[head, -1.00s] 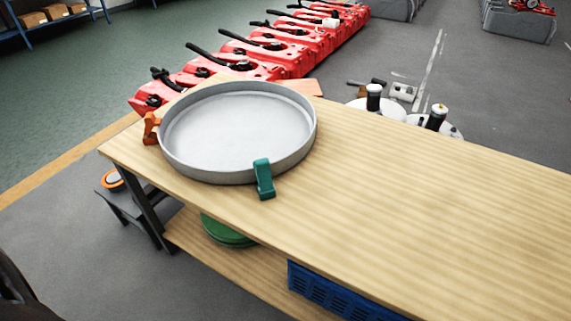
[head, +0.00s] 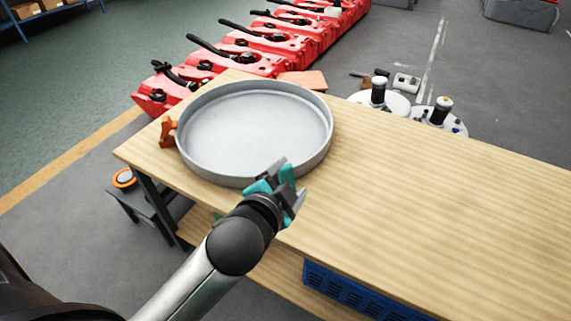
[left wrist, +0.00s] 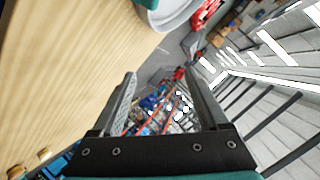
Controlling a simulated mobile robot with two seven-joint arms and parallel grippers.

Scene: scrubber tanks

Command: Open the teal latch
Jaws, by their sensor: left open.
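The round grey pan (head: 255,127) lies on the wooden table, with an orange latch (head: 168,132) on its left rim. The teal latch (head: 287,174) is at the pan's near rim, largely hidden behind my left gripper (head: 290,185). My gripper also has teal on it, so the two are hard to tell apart there. The gripper is open beside the near rim; contact cannot be told. In the left wrist view the two fingers (left wrist: 160,98) are apart with nothing between them. Part of a pale rounded rim with teal shows at the top. My right gripper is not in view.
The wooden table (head: 440,190) is clear to the right of the pan. White round parts (head: 385,102) stand beyond its far edge. Red machines (head: 240,57) are lined up behind. A blue crate (head: 355,293) sits under the table, and a small dark stand (head: 140,205) is at the left.

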